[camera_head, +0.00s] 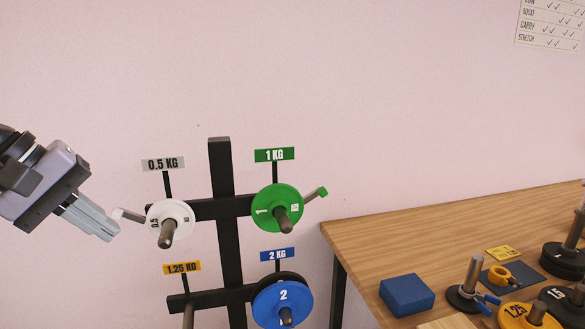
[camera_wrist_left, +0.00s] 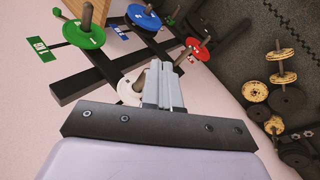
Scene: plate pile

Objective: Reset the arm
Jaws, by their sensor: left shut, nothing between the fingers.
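My left gripper (camera_head: 108,234) comes in from the left in the head view. It is shut and empty, its fingertips left of the rack's 0.5 kg peg. In the left wrist view its closed fingers (camera_wrist_left: 162,66) point at the rack, overlapping the white plate (camera_wrist_left: 128,90). The black rack (camera_head: 226,240) bears a white 0.5 kg plate (camera_head: 170,219), a green 1 kg plate (camera_head: 265,207) and a blue 2 kg plate (camera_head: 268,304). The 1.25 kg peg (camera_head: 188,316) shows no plate in the visible part. My right gripper is not in view.
A wooden table (camera_head: 370,236) stands at the right, with a blue block (camera_head: 407,294), a yellow 1.25 plate (camera_head: 513,317) and several dark weights (camera_head: 565,258). Small levers stick out beside the white and green plates. The wall area above the rack is clear.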

